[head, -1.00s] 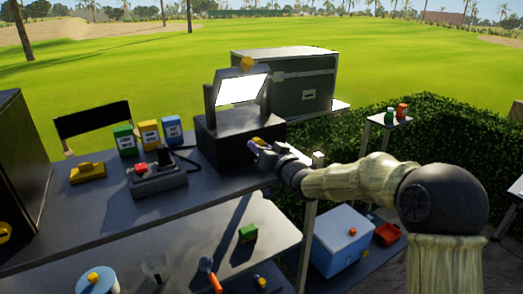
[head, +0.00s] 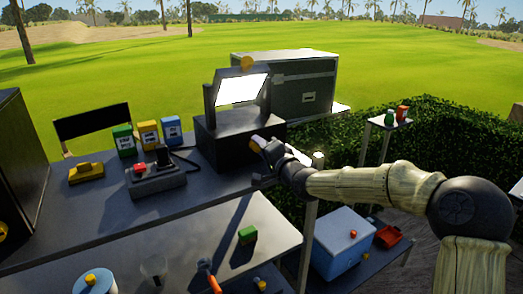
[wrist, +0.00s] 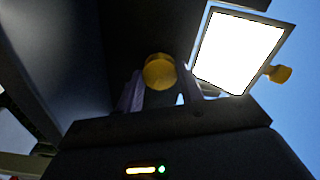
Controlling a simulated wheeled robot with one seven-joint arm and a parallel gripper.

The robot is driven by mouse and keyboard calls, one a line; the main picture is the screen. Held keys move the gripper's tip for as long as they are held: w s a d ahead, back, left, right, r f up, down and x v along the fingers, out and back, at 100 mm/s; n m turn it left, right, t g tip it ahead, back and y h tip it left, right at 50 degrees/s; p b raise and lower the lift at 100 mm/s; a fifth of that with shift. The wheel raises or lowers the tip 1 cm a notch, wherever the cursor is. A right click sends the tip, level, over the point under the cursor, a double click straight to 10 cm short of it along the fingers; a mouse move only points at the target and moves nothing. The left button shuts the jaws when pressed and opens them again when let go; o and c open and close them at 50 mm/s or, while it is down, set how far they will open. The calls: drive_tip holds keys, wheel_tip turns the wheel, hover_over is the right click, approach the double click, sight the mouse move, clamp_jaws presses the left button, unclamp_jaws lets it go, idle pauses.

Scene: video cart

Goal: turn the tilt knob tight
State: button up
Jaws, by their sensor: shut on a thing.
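A yellow knob (wrist: 160,71), apparently the tilt knob, is low at the front right of the monitor stand. My gripper (head: 261,146) is shut on it. In the wrist view the fingers (wrist: 160,92) are on either side of the knob. The monitor has a bright white screen (head: 242,89) that leans in its dark frame above a black base box (head: 215,143). A second yellow knob (head: 247,63) is at the monitor's top edge, clear of my gripper. Fingers hide part of the held knob in the head view.
A control box with a red button (head: 155,180) and green, yellow and blue packs (head: 147,134) stand left on the cart top (head: 100,217). A large dark case (head: 290,80) stands behind the monitor. A lower shelf holds a green block (head: 247,235).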

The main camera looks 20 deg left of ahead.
drive_tip(key=shift+m, duration=0.3)
drive_tip(key=o, duration=1)
drive_tip(key=shift+d, duration=0.1)
drive_tip(key=shift+s+d+f+b, duration=0.1)
drive_tip(key=shift+s+d+b, duration=0.2)
drive_tip(key=shift+d+b, duration=0.1)
drive_tip(key=b+v, duration=0.3)
drive_tip(key=v, duration=1.3)
drive_tip(key=shift+s, duration=0.2)
